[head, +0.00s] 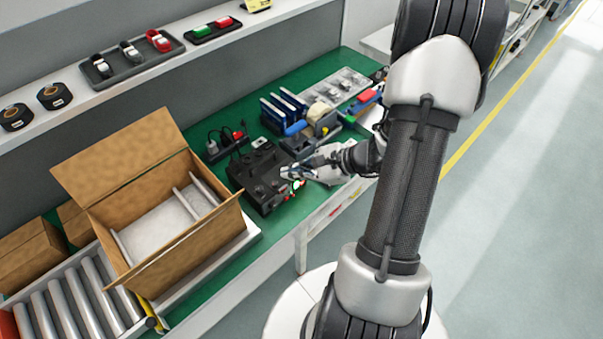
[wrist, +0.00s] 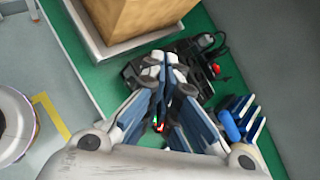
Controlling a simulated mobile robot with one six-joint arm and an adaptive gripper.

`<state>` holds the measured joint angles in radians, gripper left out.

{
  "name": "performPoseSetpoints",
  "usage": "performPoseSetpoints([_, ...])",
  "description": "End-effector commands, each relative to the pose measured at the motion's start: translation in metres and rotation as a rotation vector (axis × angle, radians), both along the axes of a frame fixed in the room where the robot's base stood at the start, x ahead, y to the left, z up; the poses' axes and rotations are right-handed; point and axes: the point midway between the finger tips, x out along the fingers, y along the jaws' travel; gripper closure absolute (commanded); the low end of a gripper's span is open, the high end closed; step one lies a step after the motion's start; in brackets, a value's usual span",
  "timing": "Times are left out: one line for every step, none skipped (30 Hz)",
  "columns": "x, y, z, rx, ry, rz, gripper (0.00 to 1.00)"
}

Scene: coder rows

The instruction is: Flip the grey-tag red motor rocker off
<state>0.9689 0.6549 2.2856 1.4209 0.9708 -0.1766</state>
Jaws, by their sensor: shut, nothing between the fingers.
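A black machine (head: 256,182) with knobs on top sits on the green bench. It also shows in the wrist view (wrist: 133,75), partly hidden behind my fingers. My gripper (head: 287,172) is shut and empty over the machine's right side; its fingertips come together in the wrist view (wrist: 164,58). Small red and green spots show beside the gripper, at the machine's front edge. A black strip (head: 226,148) with a red part (head: 238,135) lies behind the machine; the red part also shows in the wrist view (wrist: 215,68). I cannot make out a grey tag or which part is the motor rocker.
An open cardboard box (head: 165,235) stands left of the machine, near a roller conveyor (head: 72,295). Blue upright plates (head: 283,108) and a tape dispenser (head: 322,117) stand behind and right of it. A shelf (head: 130,80) runs above the bench at the back.

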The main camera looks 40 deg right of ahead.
Motion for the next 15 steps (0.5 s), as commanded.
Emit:
performPoseSetpoints([-0.006, -0.017, -0.020, 0.052, 0.019, -0.097, 1.00])
performPoseSetpoints([-0.009, -0.026, -0.031, 0.079, 0.027, -0.155, 1.00])
performPoseSetpoints([-0.014, -0.039, -0.045, 0.111, 0.038, -0.229, 1.00])
performPoseSetpoints([-0.018, -0.048, -0.056, 0.135, 0.046, -0.284, 1.00])
performPoseSetpoints([-0.023, -0.056, -0.066, 0.158, 0.054, -0.338, 1.00])
performPoseSetpoints([-0.030, -0.066, -0.080, 0.187, 0.064, -0.407, 1.00])
performPoseSetpoints([-0.035, -0.073, -0.090, 0.206, 0.073, -0.455, 1.00])
performPoseSetpoints([-0.040, -0.079, -0.099, 0.224, 0.081, -0.500, 1.00])
performPoseSetpoints([-0.047, -0.086, -0.111, 0.246, 0.090, -0.556, 1.00])
performPoseSetpoints([-0.052, -0.091, -0.119, 0.260, 0.097, -0.593, 1.00])
performPoseSetpoints([-0.057, -0.095, -0.126, 0.272, 0.103, -0.626, 1.00])
performPoseSetpoints([-0.062, -0.099, -0.134, 0.287, 0.111, -0.665, 1.00])
performPoseSetpoints([-0.066, -0.102, -0.140, 0.297, 0.115, -0.690, 1.00])
performPoseSetpoints([-0.069, -0.104, -0.145, 0.304, 0.119, -0.711, 1.00])
performPoseSetpoints([-0.073, -0.106, -0.150, 0.313, 0.124, -0.735, 1.00])
